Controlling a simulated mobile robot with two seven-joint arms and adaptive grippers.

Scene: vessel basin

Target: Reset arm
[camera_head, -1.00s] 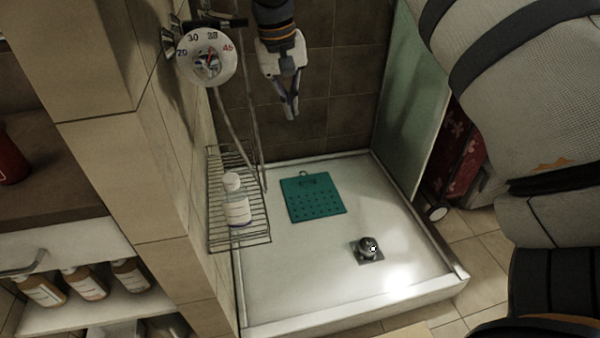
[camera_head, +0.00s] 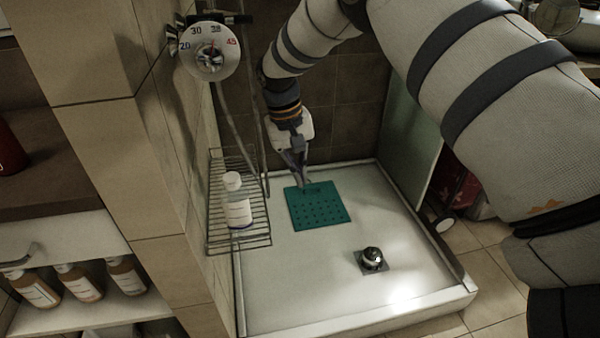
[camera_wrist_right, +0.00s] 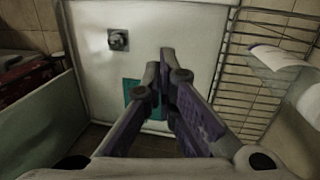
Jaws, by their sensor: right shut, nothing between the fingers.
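My right gripper (camera_head: 303,183) hangs down above the far end of the shower basin in the head view, its fingertips in front of the top edge of the green mat (camera_head: 320,212). It is shut and empty; its fingers (camera_wrist_right: 167,62) also meet in the right wrist view, partly covering the mat (camera_wrist_right: 132,92). My right arm (camera_head: 310,40) reaches in from the upper right. The gripper looks above the basin; its exact height is hard to tell. My left gripper is not in view.
A wire rack (camera_head: 258,232) with a white bottle (camera_head: 237,211) is on the left wall. A shower dial (camera_head: 209,62) sits above it. A metal drain piece (camera_head: 371,258) stands in the white basin (camera_head: 300,290). A glass panel (camera_head: 415,150) borders the right side.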

